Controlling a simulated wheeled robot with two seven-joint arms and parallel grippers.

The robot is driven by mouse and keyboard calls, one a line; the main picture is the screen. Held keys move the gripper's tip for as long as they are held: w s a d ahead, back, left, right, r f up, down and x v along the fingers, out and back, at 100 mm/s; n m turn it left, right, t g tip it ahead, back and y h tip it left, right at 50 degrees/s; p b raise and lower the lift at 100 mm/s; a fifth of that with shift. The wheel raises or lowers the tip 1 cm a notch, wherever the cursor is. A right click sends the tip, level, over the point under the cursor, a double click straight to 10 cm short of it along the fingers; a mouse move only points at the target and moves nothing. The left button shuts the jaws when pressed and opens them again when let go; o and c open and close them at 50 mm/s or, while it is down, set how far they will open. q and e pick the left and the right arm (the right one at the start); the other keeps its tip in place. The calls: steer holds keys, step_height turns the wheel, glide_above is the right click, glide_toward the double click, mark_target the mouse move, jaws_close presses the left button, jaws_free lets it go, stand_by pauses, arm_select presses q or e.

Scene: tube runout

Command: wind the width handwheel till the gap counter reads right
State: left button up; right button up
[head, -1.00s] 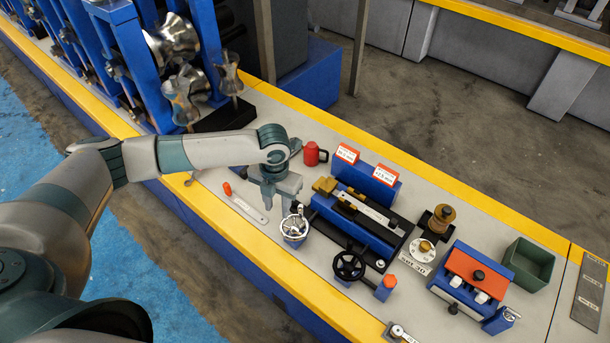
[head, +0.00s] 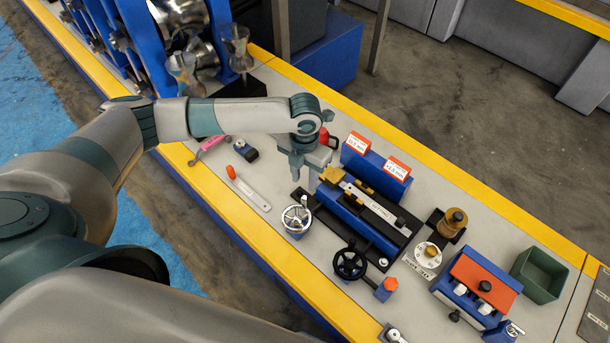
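A silver spoked handwheel (head: 296,217) on a blue base and a black handwheel (head: 350,263) stand on the bench front. I cannot tell by label which is the width one. My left gripper (head: 306,182) points down behind the silver wheel, beside the brass end of the blue slide unit (head: 357,220). Its fingers look apart with nothing between them, and it touches neither wheel. Two white-and-orange placards (head: 357,142) (head: 397,169) stand behind on a blue block; their text is too small to read. No gap counter can be made out for certain. My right gripper is out of view.
A white dial (head: 428,255) and brass knob (head: 454,222) stand right of the slide. Further right are an orange-topped blue box (head: 475,283) and a green bin (head: 537,275). An orange-tipped strip (head: 249,188) lies left. Blue roller stands (head: 153,55) rise at back left.

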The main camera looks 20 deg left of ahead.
mark_target(305, 197)
arm_select(q)
steer(key=shift+f, duration=0.15)
step_height(305, 197, down, 10)
steer(key=b, duration=0.9)
steer(key=shift+w+r, duration=0.1)
steer(key=shift+r, duration=0.2)
steer(key=shift+f, duration=0.15)
jaws_close()
